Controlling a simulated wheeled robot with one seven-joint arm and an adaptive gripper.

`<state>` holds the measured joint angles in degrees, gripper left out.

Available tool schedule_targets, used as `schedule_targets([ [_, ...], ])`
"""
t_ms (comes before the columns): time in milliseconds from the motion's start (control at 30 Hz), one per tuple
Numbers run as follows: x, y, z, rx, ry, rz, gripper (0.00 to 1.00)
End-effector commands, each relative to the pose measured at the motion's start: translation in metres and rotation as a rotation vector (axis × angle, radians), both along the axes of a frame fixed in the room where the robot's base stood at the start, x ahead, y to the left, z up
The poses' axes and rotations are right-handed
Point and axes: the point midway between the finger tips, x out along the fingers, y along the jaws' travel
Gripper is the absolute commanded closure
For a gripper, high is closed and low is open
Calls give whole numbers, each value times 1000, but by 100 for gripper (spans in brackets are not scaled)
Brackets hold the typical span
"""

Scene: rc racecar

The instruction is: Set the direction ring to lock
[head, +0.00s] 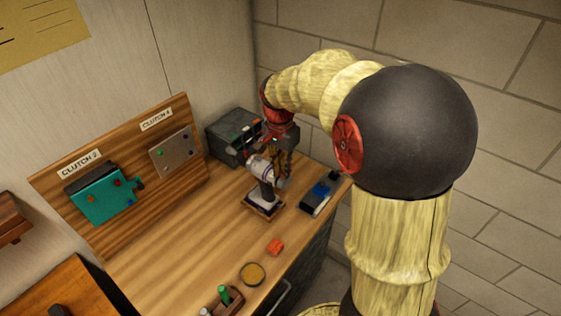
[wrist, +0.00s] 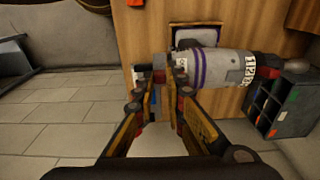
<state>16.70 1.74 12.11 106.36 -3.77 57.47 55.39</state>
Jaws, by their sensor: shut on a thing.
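A grey cylindrical tool with purple bands and a white printed label (wrist: 225,68) lies crosswise in the wrist view. In the head view the tool (head: 266,171) is held on a small stand (head: 263,205) on the bench. My gripper (wrist: 168,76) is shut on the left end of the tool in the wrist view, its red-tipped fingers close together there. The direction ring cannot be told apart from that end, as the fingers cover part of it. In the head view my gripper (head: 279,160) is at the tool, partly hiding it. The lock mark is not readable.
A dark box (head: 232,135) stands behind the tool. A board with a teal unit (head: 103,200) and a grey plate (head: 175,150) is at the back left.

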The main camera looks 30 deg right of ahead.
Motion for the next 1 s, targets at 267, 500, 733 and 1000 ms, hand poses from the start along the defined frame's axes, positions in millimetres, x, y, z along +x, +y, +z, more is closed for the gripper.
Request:
schedule_targets([
  [267,3,-9,4,130,47,-2,100],
  [500,5,-12,2,182,65,0,100],
  [733,5,-12,1,191,67,1,100],
  [1000,5,-12,0,190,68,1,85],
])
